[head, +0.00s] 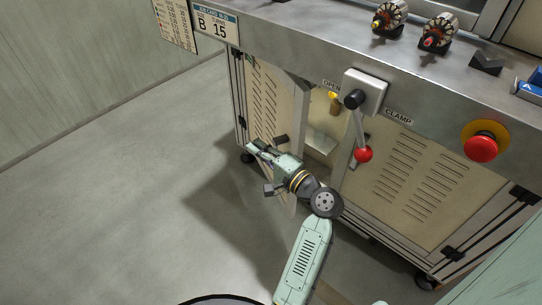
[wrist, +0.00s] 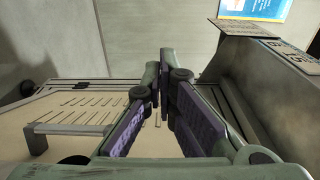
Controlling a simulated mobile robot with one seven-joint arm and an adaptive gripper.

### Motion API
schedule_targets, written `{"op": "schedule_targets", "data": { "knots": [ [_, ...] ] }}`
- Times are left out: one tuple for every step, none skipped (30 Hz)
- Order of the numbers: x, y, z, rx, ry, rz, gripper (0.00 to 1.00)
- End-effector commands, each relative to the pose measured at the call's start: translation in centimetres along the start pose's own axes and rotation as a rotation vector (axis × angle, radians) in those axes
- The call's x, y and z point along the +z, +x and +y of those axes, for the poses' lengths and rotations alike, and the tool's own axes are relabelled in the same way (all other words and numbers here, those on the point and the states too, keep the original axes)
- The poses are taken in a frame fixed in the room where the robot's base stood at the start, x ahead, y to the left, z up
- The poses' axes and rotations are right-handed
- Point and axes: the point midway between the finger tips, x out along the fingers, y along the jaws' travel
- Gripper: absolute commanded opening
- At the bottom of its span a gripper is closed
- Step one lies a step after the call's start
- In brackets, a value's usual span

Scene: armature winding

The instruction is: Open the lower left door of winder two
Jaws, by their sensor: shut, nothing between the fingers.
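The lower left door (head: 263,98) of the machine is a cream louvred panel under the steel top. It stands partly open, swung outward, with a gap between its free edge and the right door. Its dark handle (head: 281,139) sticks out just above my gripper. In the wrist view the louvred door (wrist: 85,106) fills the lower left, with a grey bar handle (wrist: 75,129) on it. My gripper (head: 251,147) is shut and empty, in front of the door's outer face; it also shows in the wrist view (wrist: 164,62). Contact with the door cannot be told.
The right door (head: 405,180) is closed. A clamp lever with a red knob (head: 364,154) and a red stop button (head: 481,146) are on the machine's front. Two armatures (head: 437,33) sit on top. The floor (head: 110,190) at left is clear.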

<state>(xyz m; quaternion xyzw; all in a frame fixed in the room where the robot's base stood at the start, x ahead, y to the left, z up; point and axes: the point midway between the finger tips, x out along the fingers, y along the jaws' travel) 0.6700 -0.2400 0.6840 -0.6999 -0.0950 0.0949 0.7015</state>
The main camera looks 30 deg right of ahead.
Motion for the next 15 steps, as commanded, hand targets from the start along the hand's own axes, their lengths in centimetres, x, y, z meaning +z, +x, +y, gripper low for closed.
{"op": "schedule_targets", "data": {
  "knots": [
    [0.1, 1.1, -0.2, 0.001, -0.001, -0.003, 0.0],
    [0.6, 1.3, -0.2, 0.002, 0.0, -0.002, 0.0],
    [1.1, 1.7, -0.2, 0.002, 0.0, -0.002, 0.0],
    [1.4, 2.0, -0.2, 0.001, -0.001, -0.002, 0.0],
    [1.7, 2.3, -0.2, 0.001, -0.001, -0.002, 0.0],
    [2.0, 2.6, -0.1, 0.002, -0.001, -0.001, 0.0],
    [2.2, 2.8, -0.1, 0.002, -0.001, 0.0, 0.0],
    [2.4, 3.0, -0.1, 0.002, -0.001, -0.001, 0.0],
    [2.6, 3.2, -0.1, 0.002, -0.002, -0.001, 0.0],
    [2.6, 3.3, -0.1, 0.002, -0.002, -0.001, 0.0],
    [2.7, 3.4, -0.1, 0.001, -0.002, 0.0, 0.0],
    [2.8, 3.5, -0.1, 0.001, -0.002, 0.001, 0.0],
    [2.8, 3.5, 0.0, 0.001, -0.002, 0.001, 0.0],
    [2.8, 3.5, 0.0, 0.0, -0.003, 0.001, 0.0],
    [2.8, 3.5, 0.0, 0.0, -0.003, 0.001, 0.0]
  ]
}}
